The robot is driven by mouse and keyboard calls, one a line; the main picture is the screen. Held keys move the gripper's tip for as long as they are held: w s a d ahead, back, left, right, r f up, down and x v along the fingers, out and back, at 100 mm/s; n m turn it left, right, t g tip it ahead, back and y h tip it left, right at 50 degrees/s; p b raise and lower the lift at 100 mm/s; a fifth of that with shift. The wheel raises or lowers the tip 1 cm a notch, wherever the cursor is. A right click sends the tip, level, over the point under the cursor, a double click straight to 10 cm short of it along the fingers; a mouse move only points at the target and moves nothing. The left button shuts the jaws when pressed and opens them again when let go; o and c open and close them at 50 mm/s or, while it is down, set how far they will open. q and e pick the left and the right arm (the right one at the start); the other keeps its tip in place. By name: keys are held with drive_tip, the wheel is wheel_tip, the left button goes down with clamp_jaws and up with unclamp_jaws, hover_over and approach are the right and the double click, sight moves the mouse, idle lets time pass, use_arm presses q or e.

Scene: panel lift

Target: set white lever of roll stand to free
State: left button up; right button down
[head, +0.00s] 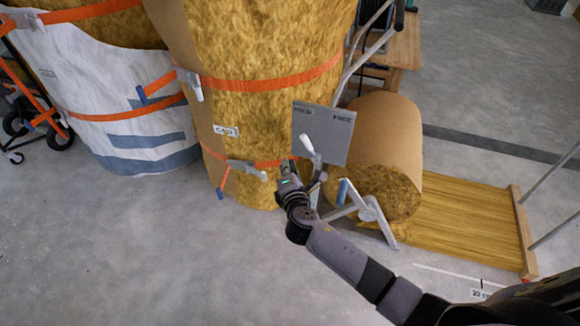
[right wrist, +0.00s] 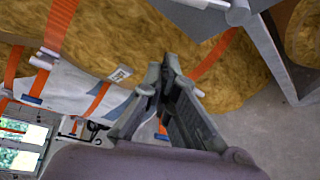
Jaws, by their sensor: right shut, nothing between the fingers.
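The white lever (head: 307,143) stands in front of a grey plate (head: 335,150) on the roll stand (head: 368,208). Its white grip tilts up and to the left, toward the plate's left side. The plate carries a dark label at its upper left and another at its upper right, too small to read. My right gripper (head: 288,168) is shut and empty, just below and left of the lever, seemingly apart from it. In the right wrist view its fingers (right wrist: 163,75) are together, with the grey plate (right wrist: 280,50) at the upper right. My left gripper is not in view.
A large yellow roll (head: 265,105) with orange straps stands behind my gripper. A white-wrapped roll (head: 110,80) stands at left. A brown-covered roll (head: 385,135) lies on the stand, its yellow sheet (head: 460,215) running right. A blue handle (head: 343,192) sits low on the stand. Front-left floor is clear.

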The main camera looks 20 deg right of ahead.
sight(309, 146)
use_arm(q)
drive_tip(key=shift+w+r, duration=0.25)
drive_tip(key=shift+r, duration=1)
use_arm(e)
drive_tip(key=w+d, duration=0.4)
drive_tip(key=w, duration=0.1)
drive_tip(key=shift+w, duration=0.3)
use_arm(q)
drive_tip(key=shift+b, duration=0.35)
